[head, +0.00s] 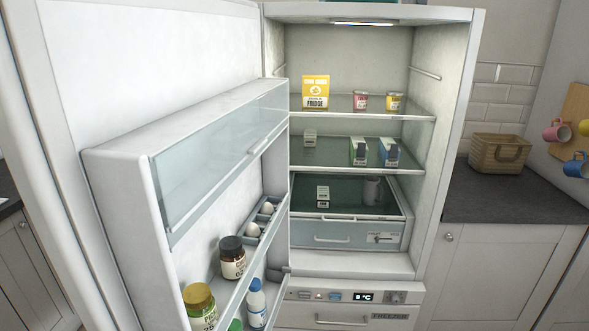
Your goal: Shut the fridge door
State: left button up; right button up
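The fridge (447,140) stands in the middle of the head view with its lit inside showing. Its door (100,60) is wide open, hinged on the left and swung out toward me. The inner side of the door faces me, with a clear-fronted compartment (215,165) on top and shelves below. The lower door shelves hold a dark-lidded jar (232,262), a jar with a yellow-green lid (199,305), a white bottle (256,300) and eggs (259,222). Neither of my grippers is in view.
Inside, shelves hold a yellow box (316,92), small jars and cartons (389,152) above a drawer (347,236). A freezer drawer (340,318) sits below. On the right, a dark worktop (510,204) carries a wicker basket (498,153); mugs (557,131) hang beyond it.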

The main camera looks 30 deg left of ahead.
aim_at(109, 109)
jog(key=k+j, duration=0.1)
jog(key=j, duration=0.95)
jog(key=k+j+z, duration=0.1)
jog(key=j, duration=0.4)
jog(key=k+j, duration=0.1)
jog(key=j, duration=0.45)
jog(key=k+j, duration=0.1)
jog(key=j, duration=0.4)
jog(key=i+j, duration=0.4)
jog(key=i+l+z, duration=0.05)
jog(key=i, duration=0.05)
